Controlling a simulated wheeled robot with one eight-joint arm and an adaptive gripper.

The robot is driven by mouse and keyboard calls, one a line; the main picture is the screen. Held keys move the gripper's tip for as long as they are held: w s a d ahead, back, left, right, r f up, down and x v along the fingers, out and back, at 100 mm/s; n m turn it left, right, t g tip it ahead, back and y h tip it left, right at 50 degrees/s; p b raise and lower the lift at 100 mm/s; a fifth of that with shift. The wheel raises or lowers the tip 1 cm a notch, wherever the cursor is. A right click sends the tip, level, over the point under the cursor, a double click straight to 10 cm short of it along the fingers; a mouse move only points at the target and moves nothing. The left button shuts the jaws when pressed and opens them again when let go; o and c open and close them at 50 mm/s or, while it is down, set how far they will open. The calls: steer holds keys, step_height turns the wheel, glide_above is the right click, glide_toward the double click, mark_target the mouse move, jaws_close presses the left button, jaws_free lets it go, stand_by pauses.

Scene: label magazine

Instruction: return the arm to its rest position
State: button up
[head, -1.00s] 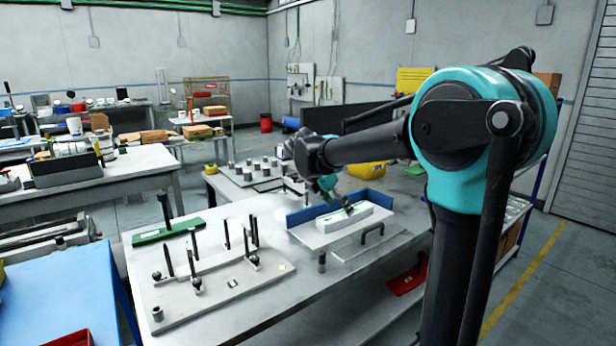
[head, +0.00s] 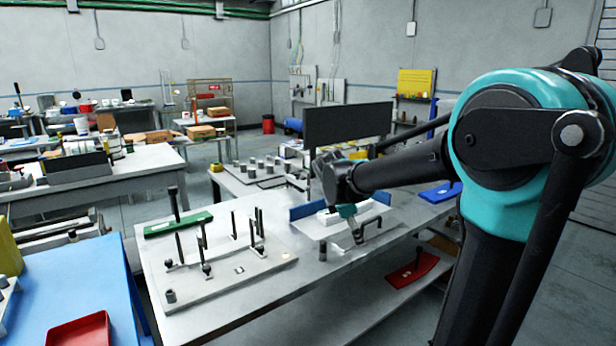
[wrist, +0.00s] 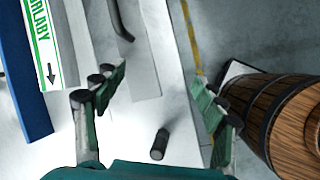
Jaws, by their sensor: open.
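My arm reaches from the right over the metal workbench (head: 220,320). My gripper (head: 358,236) is open and empty, pointing down above the front of the label magazine. It also shows in the wrist view (wrist: 160,85), with its fingers spread apart and nothing between them. The label magazine has a blue wall (head: 304,211) and a pale base, and the arm partly hides it. In the wrist view, a white label stack (wrist: 44,42) with green print lies at upper left beside the blue wall (wrist: 22,85), apart from the fingers.
A dark upright peg (wrist: 159,144) stands below the fingers' gap. A bent handle (wrist: 119,20) is near the left finger. A wooden barrel (wrist: 285,115) is at right in the wrist view. A fixture plate with upright pins (head: 215,272) and a green block (head: 178,224) occupy the bench's left.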

steer(key=s+d+f+m+y, duration=0.2)
steer(key=s+f+m, duration=0.5)
steer(key=s+m, duration=0.2)
steer(key=s+d+f+m+y, duration=0.2)
steer(key=s+d+f+m, duration=0.1)
steer(key=s+f+m, duration=0.5)
steer(key=s+m, duration=0.1)
steer(key=s, duration=0.2)
steer(key=shift+s+d+f+m+t, duration=0.2)
steer(key=shift+s+m+t, duration=0.1)
steer(key=shift+m, duration=0.1)
